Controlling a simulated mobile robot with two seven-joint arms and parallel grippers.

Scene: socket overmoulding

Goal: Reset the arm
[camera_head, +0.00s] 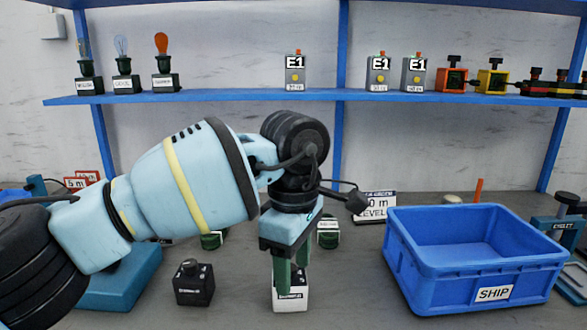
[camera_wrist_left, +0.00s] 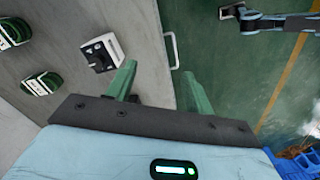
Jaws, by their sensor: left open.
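My left arm (camera_head: 185,180) reaches in from the left and bends down at the wrist. My left gripper (camera_head: 291,276) points down with green fingers in front of the shelf. In the left wrist view the left gripper (camera_wrist_left: 160,80) is open, with nothing held between its fingers. A white block with a label (camera_head: 291,301) stands on the bench at the fingertips in the head view. In the left wrist view a white block with a dark face (camera_wrist_left: 102,52) lies beyond the left finger, apart from it.
A black block (camera_head: 194,284) stands left of the gripper. A blue SHIP bin (camera_head: 420,285) stands to the right. Green-and-black parts (camera_head: 328,234) are behind. A blue shelf (camera_head: 230,96) holds bulbs and boxes. In the left wrist view the bench edge (camera_wrist_left: 166,65) runs between the fingers.

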